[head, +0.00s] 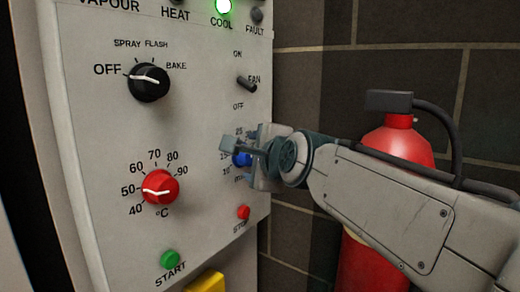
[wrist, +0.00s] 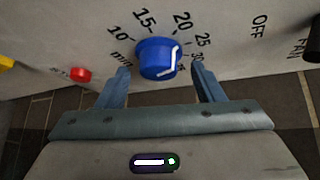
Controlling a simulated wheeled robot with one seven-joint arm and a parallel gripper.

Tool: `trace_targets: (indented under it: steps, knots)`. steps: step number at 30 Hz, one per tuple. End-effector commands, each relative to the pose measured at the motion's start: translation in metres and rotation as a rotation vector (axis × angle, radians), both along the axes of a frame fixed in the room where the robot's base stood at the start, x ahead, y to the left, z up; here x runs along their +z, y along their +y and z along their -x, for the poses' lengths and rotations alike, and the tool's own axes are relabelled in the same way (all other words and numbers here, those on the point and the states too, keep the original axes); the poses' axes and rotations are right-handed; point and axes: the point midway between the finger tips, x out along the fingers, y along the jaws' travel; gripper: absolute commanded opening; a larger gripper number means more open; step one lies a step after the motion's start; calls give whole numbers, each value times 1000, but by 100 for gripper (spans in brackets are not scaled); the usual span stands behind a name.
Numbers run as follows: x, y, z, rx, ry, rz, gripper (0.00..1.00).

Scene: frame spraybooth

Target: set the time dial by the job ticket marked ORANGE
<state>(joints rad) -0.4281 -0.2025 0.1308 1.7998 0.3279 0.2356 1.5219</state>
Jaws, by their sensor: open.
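The time dial is a blue knob (wrist: 157,58) on the grey panel, with marks 10 to 30 and "min" around it. Its white line shows on the right part of the knob, towards the 25 and 30 side; I cannot tell the exact mark. In the head view the blue dial (head: 241,159) is mostly hidden by my gripper (head: 246,148). My gripper is open, and in the wrist view its fingers (wrist: 160,78) stand left and right of the dial with a visible gap on each side. No ticket marked ORANGE is in view.
A red temperature dial (head: 160,186), black mode knob (head: 149,82), fan switch (head: 247,84), red stop button (head: 243,212) and green start button (head: 169,259) are on the panel. The COOL lamp (head: 223,6) glows green. A red extinguisher (head: 372,262) stands behind my arm.

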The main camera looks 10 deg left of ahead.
Motion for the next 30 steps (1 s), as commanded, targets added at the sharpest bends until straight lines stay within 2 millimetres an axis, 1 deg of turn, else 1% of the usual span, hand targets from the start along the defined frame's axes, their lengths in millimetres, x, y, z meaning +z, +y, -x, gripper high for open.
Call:
trace_targets:
  steps: [6,13,14,15,17,18,25,30]
  knots:
    - [-3,8,-3,4,-1,1,61]
    - [-3,9,-2,5,-1,0,61]
    - [-3,9,-2,5,-1,0,53]
    - [-3,9,-2,4,-1,1,42]
    - [-4,9,-2,5,0,1,25]
    - [-4,8,-2,4,1,2,21]
    - [-7,7,-3,2,-3,8,22]
    - [-11,6,-4,-1,-43,26,22]
